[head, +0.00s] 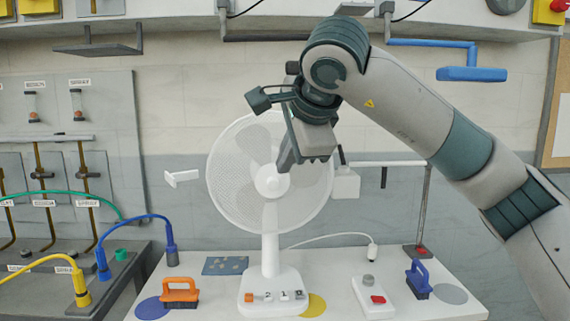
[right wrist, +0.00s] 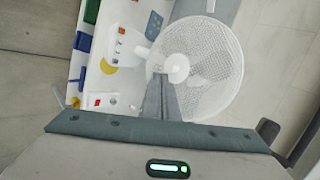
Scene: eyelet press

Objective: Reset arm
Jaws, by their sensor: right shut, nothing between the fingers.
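My right arm comes in from the right in the head view and bends down at the top middle. Its gripper (head: 287,166) points down in front of the white fan (head: 228,180), close to the hub; I cannot tell whether it touches. In the right wrist view the gripper (right wrist: 161,78) is shut and empty, its fingers overlapping the fan (right wrist: 205,55) near its hub. The fan stands upright on the white table (head: 215,309). My left gripper is in neither view.
An orange brush (head: 180,291), a blue brush (head: 418,279) and a white box with a red button (head: 372,298) stand on the table. A thin stand (head: 424,210) rises at right. A panel with pipes and cables (head: 65,180) is at left. A blue pedal-like bar (head: 471,74) hangs above.

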